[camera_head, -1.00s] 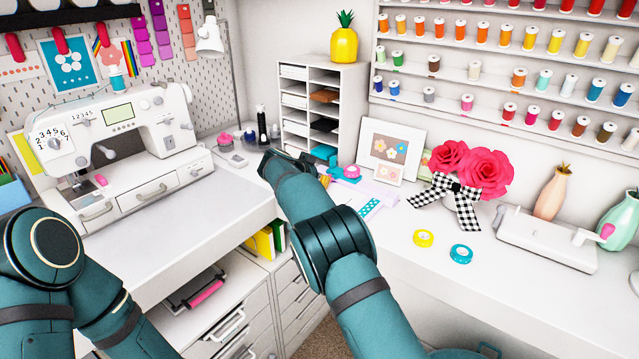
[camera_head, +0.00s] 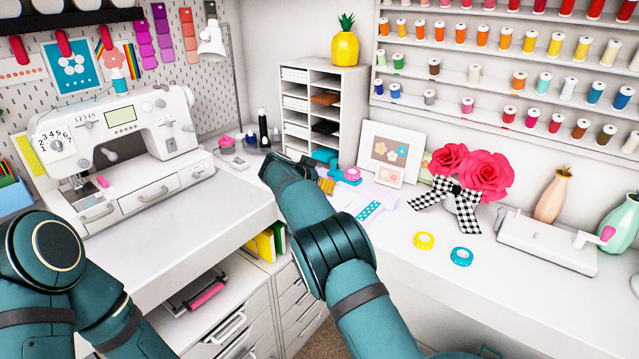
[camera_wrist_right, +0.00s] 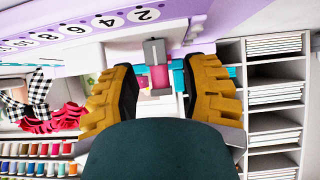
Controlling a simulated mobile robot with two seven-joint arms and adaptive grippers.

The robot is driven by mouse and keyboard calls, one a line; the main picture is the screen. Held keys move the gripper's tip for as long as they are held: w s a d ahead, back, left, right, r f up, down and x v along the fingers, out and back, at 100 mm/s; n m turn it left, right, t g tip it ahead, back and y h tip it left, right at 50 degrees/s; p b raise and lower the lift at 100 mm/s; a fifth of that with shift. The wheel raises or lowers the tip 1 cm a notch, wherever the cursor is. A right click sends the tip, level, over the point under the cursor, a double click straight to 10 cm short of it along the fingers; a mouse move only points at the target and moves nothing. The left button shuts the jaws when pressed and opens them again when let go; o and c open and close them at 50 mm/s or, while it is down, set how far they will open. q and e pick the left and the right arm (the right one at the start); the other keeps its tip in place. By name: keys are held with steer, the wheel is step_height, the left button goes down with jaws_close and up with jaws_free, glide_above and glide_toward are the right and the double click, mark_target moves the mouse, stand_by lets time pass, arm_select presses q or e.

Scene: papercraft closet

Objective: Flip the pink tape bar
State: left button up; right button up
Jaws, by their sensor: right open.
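A small pink piece (camera_wrist_right: 160,77) with a grey strip across it, likely the pink tape bar, shows between my right fingers in the right wrist view. Teal parts (camera_wrist_right: 177,66) flank it. In the head view a pink round part (camera_head: 352,173) shows beside teal parts on the desk, just past my right gripper. My right gripper (camera_wrist_right: 154,92) is open, its yellow fingers on either side of the pink piece; I cannot tell whether they touch it. In the head view my right forearm hides most of that gripper (camera_head: 327,185). My left gripper is out of view.
A purple board with numbers (camera_wrist_right: 93,30) lies close to the fingers. A white cubby shelf (camera_head: 321,90) stands behind. The sewing machine (camera_head: 115,135) is at left. Flowers (camera_head: 470,172), a yellow tape roll (camera_head: 424,240) and a teal tape roll (camera_head: 461,256) are at right.

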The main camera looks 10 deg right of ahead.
steer(key=v, duration=1.1)
steer(key=shift+s+a+r, duration=0.2)
steer(key=shift+s+a, duration=0.05)
steer(key=shift+s, duration=0.05)
